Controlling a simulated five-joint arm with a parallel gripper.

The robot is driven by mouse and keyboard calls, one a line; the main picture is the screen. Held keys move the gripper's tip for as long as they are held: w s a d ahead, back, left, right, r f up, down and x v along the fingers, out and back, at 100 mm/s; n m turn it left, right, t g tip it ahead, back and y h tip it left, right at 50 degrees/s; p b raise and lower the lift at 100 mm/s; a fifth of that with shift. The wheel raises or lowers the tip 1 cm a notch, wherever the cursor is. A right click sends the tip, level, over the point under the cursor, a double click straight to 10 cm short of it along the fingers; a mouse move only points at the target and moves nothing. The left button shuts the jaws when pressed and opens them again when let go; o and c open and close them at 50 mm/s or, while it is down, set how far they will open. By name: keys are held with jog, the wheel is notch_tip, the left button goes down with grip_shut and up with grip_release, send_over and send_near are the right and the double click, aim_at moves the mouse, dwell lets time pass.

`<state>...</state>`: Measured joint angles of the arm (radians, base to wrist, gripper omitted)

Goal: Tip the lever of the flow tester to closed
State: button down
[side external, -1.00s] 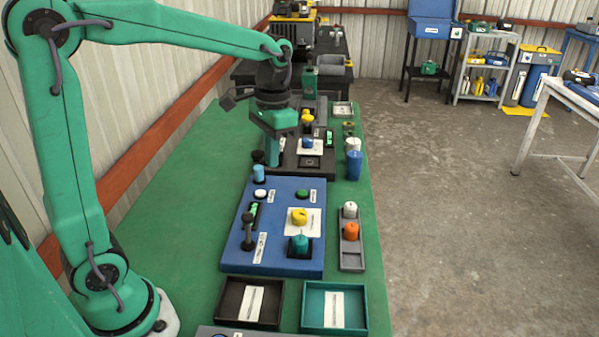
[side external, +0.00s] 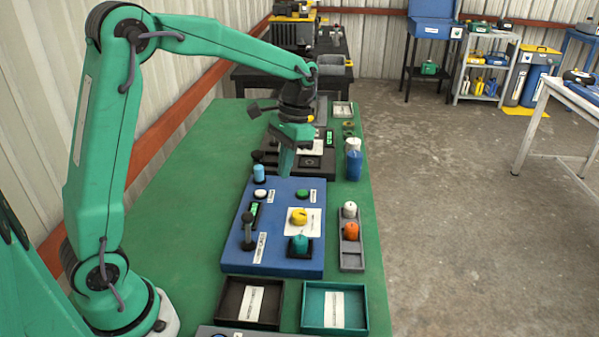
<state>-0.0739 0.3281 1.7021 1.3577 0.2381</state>
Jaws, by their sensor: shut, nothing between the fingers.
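A blue panel (side external: 236,263) lies on the green table in the side external view. A black lever (side external: 248,230) stands roughly upright at its left side, with a small green-lit display (side external: 255,209) just behind it. A second, dark panel (side external: 318,163) lies behind, partly hidden by my arm. The labels are too small to read, so I cannot tell which panel is the flow tester. My gripper (side external: 287,172) is shut and empty, pointing down near the far edge of the blue panel, behind and to the right of the lever and apart from it.
The blue panel also carries a yellow knob (side external: 299,216), a teal knob (side external: 299,243), and white (side external: 260,194) and green (side external: 303,195) buttons. A grey tray (side external: 351,257) holds white and orange pieces. Black (side external: 231,303) and teal (side external: 366,310) trays sit in front. Table left is clear.

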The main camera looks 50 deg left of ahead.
aim_at(248, 227)
jog(key=x, duration=0.8)
jog(key=shift+s+a+f, duration=0.15)
jog(key=shift+a+f, duration=0.05)
jog(key=shift+f, duration=0.05)
jog(key=shift+s+f, duration=0.1)
jog(key=shift+s, duration=0.25)
jog(key=shift+s+a, duration=0.2)
jog(key=shift+s, duration=0.6)
jog(key=shift+s+a, duration=0.15)
jog(key=shift+s, duration=0.7)
